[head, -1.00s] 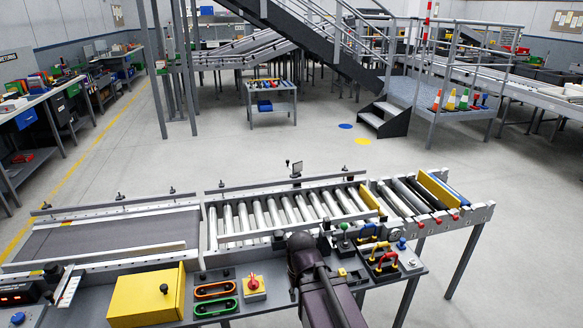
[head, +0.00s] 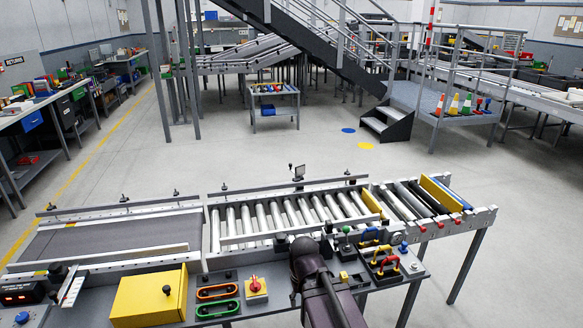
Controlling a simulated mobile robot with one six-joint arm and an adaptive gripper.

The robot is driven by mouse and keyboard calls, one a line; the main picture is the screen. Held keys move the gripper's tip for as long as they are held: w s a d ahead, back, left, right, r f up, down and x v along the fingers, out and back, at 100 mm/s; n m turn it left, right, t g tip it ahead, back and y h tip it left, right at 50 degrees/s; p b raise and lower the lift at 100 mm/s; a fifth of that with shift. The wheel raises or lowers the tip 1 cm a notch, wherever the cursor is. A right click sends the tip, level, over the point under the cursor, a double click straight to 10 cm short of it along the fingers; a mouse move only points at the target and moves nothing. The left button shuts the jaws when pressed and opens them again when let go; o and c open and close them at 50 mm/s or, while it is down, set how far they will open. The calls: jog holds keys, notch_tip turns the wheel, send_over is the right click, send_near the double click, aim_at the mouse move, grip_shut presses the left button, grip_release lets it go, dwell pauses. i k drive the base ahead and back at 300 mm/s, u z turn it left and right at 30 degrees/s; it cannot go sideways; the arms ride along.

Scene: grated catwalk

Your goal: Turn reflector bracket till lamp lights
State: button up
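A small dark square plate on a short post (head: 298,173) stands on the far rail of the roller conveyor. It may be the reflector bracket, but it is too small to be sure. A thin dark stalk stands just left of it. I cannot pick out a lit lamp. My dark arm rises from the bottom edge, right of centre, to the conveyor's near rail. My gripper cannot be made out; the arm's own links may hide it. The plate on the far rail is well beyond the visible arm, across the rollers.
The roller conveyor (head: 233,243) crosses the middle, with a dark belt (head: 110,236) at left. On the near ledge are a yellow box (head: 150,299), a red knob switch (head: 255,286), green and orange handles, and red and yellow handles (head: 385,264). Open floor lies behind.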

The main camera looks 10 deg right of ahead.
aim_at(300, 170)
jog(key=k, duration=0.6)
jog(key=z, duration=0.55)
jog(key=i, duration=2.05)
jog(key=u, duration=0.55)
